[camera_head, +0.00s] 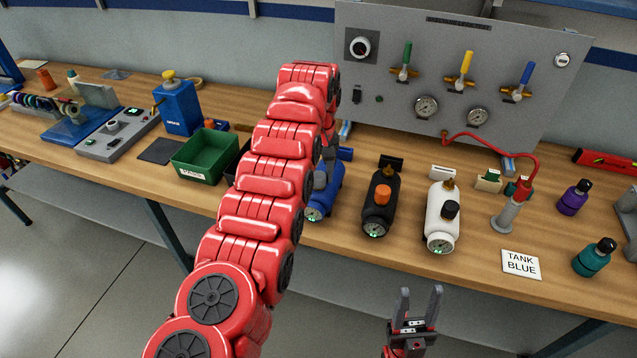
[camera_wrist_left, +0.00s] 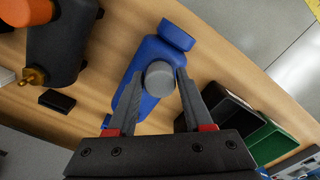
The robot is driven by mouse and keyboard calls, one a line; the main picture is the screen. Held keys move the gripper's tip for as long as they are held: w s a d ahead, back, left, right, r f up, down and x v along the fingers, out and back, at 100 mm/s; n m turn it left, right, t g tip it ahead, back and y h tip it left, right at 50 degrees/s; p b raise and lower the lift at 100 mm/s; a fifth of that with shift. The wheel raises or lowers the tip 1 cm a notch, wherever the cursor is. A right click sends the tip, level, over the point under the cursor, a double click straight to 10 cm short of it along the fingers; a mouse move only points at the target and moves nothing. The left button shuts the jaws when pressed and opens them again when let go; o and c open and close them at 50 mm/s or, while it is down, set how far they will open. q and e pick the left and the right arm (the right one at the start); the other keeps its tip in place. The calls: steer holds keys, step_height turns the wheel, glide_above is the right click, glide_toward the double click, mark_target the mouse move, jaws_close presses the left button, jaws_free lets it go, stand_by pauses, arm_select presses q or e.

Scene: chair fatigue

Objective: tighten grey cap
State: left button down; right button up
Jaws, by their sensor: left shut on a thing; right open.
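The grey cap (camera_wrist_left: 159,74) sits on top of the blue tank (camera_wrist_left: 141,101), seen in the left wrist view. My left gripper (camera_wrist_left: 161,82) is shut on the grey cap, with a finger on each side of it. My right gripper (camera_head: 417,297) is open and empty, in front of the bench edge and below the white tank (camera_head: 441,220).
A black tank (camera_head: 378,212) with an orange cap stands right of the blue tank. A green bin (camera_head: 204,156) stands to the left. A "TANK BLUE" card (camera_head: 521,264) lies at the right. A gauge panel (camera_head: 455,75) rises behind.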

arm_select(q)
steer(key=shift+m, duration=0.7)
steer(key=shift+f+m+b, duration=0.15)
steer(key=shift+m+b, duration=0.35)
steer(key=shift+m, duration=1.5)
